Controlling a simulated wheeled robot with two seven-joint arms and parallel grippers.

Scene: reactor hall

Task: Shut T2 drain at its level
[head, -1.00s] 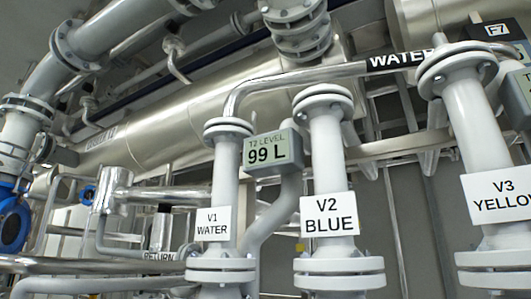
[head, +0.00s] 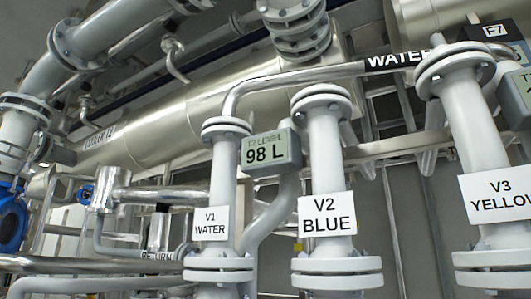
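The T2 level display (head: 268,151) is a grey box with a pale screen, and it reads 98 L. It is mounted behind and between the V1 and V2 pipes, near the middle of the head view. No handle or valve marked as the T2 drain can be made out. Neither of my grippers is in view.
Upright flanged pipes carry labels V1 WATER (head: 211,223), V2 BLUE (head: 326,214) and V3 YELLOW (head: 497,198). A pipe marked WATER (head: 398,58) crosses above. A RETURN pipe (head: 158,255) is at the lower left. A blue ringed fitting (head: 12,222) stands at the left edge.

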